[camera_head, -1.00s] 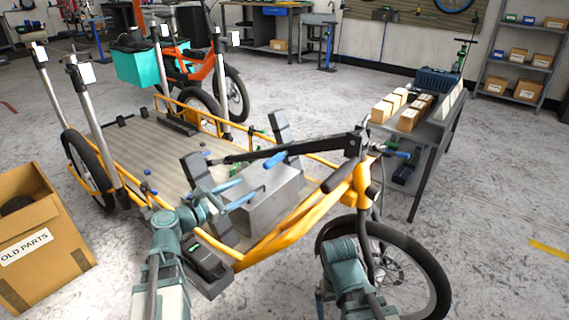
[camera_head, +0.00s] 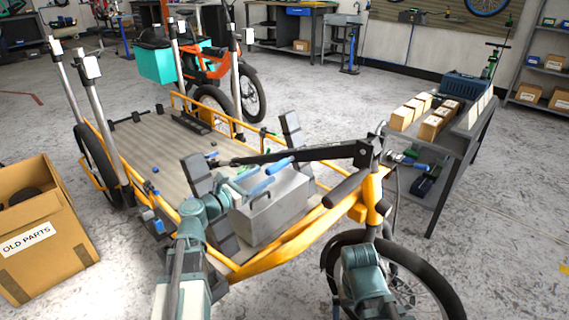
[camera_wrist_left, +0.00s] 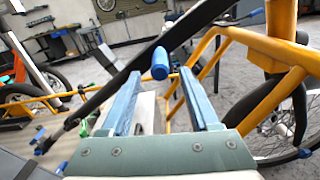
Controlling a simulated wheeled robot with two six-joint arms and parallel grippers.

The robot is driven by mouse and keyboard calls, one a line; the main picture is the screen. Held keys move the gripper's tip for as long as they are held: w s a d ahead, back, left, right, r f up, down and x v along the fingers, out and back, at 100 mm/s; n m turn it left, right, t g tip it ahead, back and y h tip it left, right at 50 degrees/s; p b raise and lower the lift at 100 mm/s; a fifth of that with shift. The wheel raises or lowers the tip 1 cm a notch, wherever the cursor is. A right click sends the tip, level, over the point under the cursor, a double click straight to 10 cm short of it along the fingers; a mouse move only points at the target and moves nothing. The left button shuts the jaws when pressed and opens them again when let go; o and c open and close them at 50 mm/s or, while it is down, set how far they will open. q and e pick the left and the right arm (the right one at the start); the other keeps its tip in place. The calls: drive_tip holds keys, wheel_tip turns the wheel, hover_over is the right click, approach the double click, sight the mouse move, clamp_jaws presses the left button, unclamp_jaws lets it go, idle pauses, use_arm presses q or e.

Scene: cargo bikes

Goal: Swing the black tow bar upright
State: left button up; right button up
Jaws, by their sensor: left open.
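The black tow bar (camera_head: 312,154) lies nearly level across the front of the yellow cargo bike (camera_head: 292,247), above a grey metal box (camera_head: 272,212). Its right end meets a black bracket by the yellow head post. A short blue handle (camera_head: 280,165) sticks out from the bar. My left gripper (camera_head: 261,179) is open just short of the handle. In the left wrist view, the black bar runs diagonally past my open fingers (camera_wrist_left: 161,82), and the blue handle (camera_wrist_left: 160,62) shows between their tips. I see no contact. My right arm shows at the lower right; its gripper is not visible.
Dark upright blocks (camera_head: 291,134) stand around the metal box. The bike's front wheel (camera_head: 425,280) is beside my right arm. A table (camera_head: 450,150) with small boxes stands at right. An old-parts carton (camera_head: 50,255) is at left. Open floor lies between carton and bike.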

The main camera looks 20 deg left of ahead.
sight(284, 163)
use_arm(q)
drive_tip(key=x, duration=1)
drive_tip(key=shift+w, duration=0.15)
drive_tip(key=shift+c, duration=0.2)
clamp_jaws()
idle(0.9)
